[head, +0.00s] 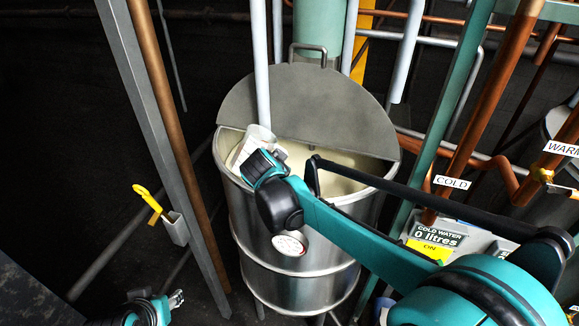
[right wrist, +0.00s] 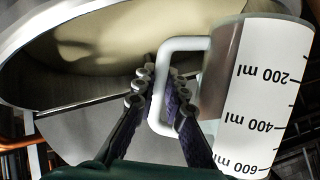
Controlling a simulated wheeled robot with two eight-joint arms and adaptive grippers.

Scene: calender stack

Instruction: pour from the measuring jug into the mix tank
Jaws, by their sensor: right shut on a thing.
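The steel mix tank (head: 300,275) stands in the middle of the head view, its round lid covering the back part. Pale cream liquid (head: 345,170) shows in its front opening and in the right wrist view (right wrist: 95,55). The white measuring jug (head: 246,150) is at the left of the opening and looks tilted. My right gripper (right wrist: 160,95) is shut on the jug's white handle (right wrist: 164,120). The jug (right wrist: 262,105) shows its scale marks upside down in the wrist view; its contents are hidden. My left gripper (head: 176,299) is low at the left, away from the tank; its fingers are too small to judge.
A grey post (head: 150,120) and copper pipe (head: 165,130) stand left of the tank. A yellow-handled tool (head: 150,200) sits in a holder. Pipes, a COLD label (head: 452,182) and a cold water display (head: 437,237) reading 0 litres are at the right.

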